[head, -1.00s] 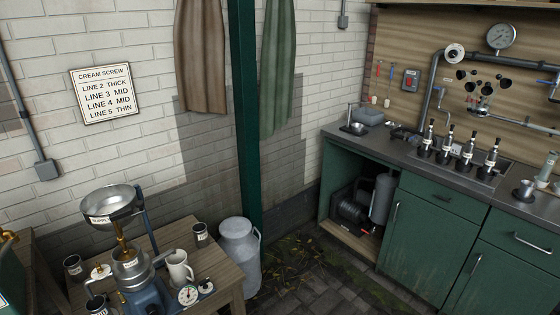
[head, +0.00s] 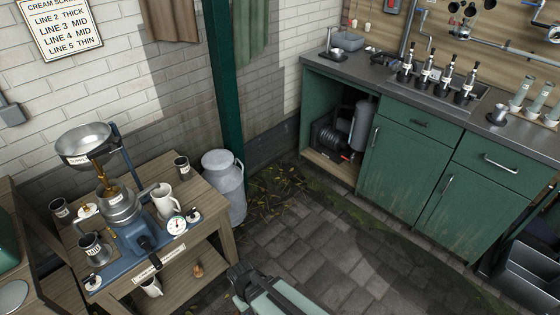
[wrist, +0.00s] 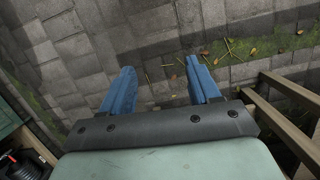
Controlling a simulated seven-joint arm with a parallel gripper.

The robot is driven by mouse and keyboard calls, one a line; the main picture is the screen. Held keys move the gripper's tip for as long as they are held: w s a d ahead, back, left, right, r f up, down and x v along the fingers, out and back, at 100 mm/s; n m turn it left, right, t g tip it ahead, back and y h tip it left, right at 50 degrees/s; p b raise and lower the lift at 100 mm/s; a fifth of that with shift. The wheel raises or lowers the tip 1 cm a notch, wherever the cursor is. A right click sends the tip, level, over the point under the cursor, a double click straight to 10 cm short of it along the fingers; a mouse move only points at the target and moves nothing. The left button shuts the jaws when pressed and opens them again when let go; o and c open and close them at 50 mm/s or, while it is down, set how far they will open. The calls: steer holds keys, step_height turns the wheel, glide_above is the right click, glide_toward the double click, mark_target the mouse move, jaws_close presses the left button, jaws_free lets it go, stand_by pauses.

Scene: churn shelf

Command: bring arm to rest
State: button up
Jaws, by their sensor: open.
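My gripper (wrist: 160,88) shows in the wrist view with its two blue fingers spread apart and nothing between them. It points down over the grey paving. In the head view, my arm's pale green end with a dark part (head: 243,280) enters at the bottom middle, in front of the wooden table (head: 225,200). The fingers cannot be made out there. My gripper is apart from the table and the green cabinet (head: 405,165).
A blue cream separator (head: 135,232) with a metal bowl stands on the table among mugs. A milk churn (head: 225,185) stands beside the table, near a green post (head: 222,90). The paved floor (head: 345,250) between table and cabinet is open. Grey bins (head: 525,275) stand at right.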

steer(key=s+d+f+m+g+y, duration=0.1)
steer(key=s+d+f+m, duration=0.3)
steer(key=d, duration=0.8)
steer(key=s+d+f+m+g, duration=0.3)
steer(key=s+d+f, duration=0.3)
steer(key=d, duration=0.7)
steer(key=shift+s+m+g+y, duration=0.4)
steer(key=shift+s, duration=0.2)
steer(key=shift+c, duration=0.3)
